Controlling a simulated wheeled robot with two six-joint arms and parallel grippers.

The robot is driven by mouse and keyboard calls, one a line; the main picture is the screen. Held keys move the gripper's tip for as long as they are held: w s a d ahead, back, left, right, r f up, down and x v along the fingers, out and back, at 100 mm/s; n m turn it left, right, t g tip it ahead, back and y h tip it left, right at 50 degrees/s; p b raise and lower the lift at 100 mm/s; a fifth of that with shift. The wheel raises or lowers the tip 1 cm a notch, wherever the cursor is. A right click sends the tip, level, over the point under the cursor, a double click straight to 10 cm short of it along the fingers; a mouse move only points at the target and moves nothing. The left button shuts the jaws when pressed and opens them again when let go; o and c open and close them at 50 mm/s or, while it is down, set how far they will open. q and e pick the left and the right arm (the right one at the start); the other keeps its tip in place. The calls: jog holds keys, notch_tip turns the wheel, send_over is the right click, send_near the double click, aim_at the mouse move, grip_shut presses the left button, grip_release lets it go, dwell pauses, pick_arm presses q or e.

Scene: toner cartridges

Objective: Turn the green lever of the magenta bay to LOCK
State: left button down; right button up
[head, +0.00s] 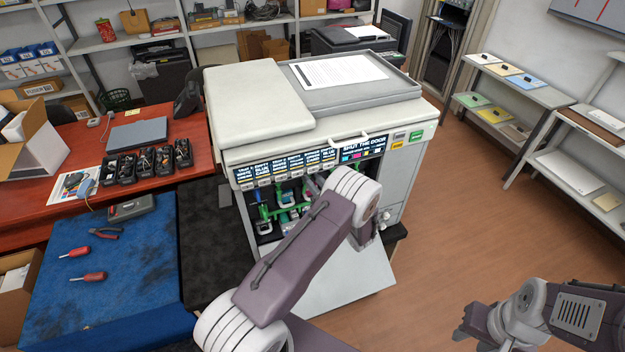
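The printer (262,108) stands open at the front, with a row of bays under a strip of dark label screens (285,168). Green levers show in the bays, one at the left (263,212) and one further right (286,197). I cannot tell which lever belongs to the magenta bay or whether any lever is at LOCK. My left arm (300,255) reaches up to the bay front and covers the right-hand bays. My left gripper is mostly hidden there, and its fingers cannot be made out. My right gripper (474,322) hangs over the floor at the lower right, away from the printer; its opening is unclear.
The lowered pale door panel (345,287) sticks out below the bays. A screen on the printer reads SHUT THE DOOR (363,147). Floor at right is clear.

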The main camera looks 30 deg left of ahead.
pick_arm(q)
jog(key=shift+s+a+n+h+b, duration=0.15)
jog(key=shift+n+b, duration=0.15)
jog(key=shift+n, duration=0.2)
jog(key=shift+s+a+n+h+b, duration=0.15)
jog(key=shift+n+b, duration=0.15)
jog(key=shift+n, duration=0.2)
jog(key=shift+r+n, duration=0.1)
jog(key=shift+n, duration=0.3)
jog(key=c, duration=1.6)
grip_release()
jog(key=shift+s, duration=0.15)
jog(key=shift+r, duration=0.1)
jog(key=shift+d, duration=0.15)
